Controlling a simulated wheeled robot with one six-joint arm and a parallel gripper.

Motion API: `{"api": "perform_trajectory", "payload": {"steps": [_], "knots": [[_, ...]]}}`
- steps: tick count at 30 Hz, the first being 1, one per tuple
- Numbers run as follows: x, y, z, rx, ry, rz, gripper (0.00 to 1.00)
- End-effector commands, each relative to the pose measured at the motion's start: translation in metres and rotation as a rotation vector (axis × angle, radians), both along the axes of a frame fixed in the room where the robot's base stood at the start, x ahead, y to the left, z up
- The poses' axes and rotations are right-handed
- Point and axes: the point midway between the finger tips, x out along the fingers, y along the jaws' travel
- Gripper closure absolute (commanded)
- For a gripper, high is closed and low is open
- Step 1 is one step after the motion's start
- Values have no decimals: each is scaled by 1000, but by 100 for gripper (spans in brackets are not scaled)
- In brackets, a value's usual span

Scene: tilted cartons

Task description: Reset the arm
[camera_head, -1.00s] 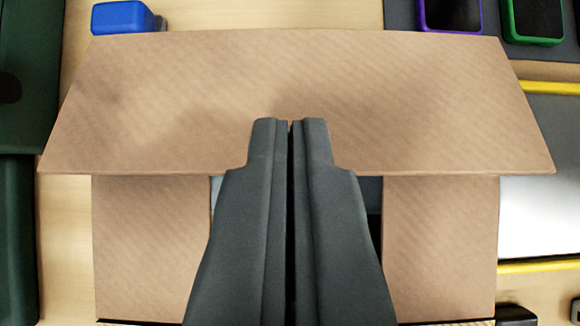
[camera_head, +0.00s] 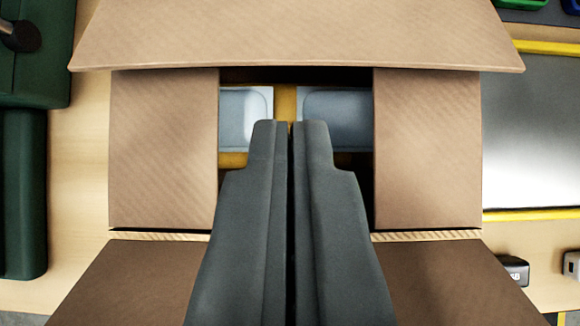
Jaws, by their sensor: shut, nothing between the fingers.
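My gripper (camera_head: 291,124) is shut and empty, pointing up the picture from the bottom middle. It is in front of an open cardboard carton (camera_head: 160,150) with its flaps spread. The wide far flap (camera_head: 300,35) crosses the top, and side flaps lie left and right of the opening. Two near flap parts show at the lower left and lower right. Inside the carton are two pale grey-blue items (camera_head: 246,112) with a yellow strip (camera_head: 285,103) between them. My gripper hides the lower middle of the opening.
A dark green object (camera_head: 30,200) stands at the left on a light wood surface (camera_head: 85,130). At the right is a grey panel with yellow edges (camera_head: 530,130). Small dark and grey items (camera_head: 513,268) lie at the lower right. A green-edged item (camera_head: 570,5) is at the top right corner.

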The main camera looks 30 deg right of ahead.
Motion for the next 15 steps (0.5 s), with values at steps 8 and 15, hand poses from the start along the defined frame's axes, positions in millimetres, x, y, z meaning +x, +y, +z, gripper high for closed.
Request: {"api": "perform_trajectory", "payload": {"steps": [8, 15], "knots": [[-20, 14, -7, -1, 1, 2, 100], [-27, 15, -5, 7, -15, 23, 100]]}}
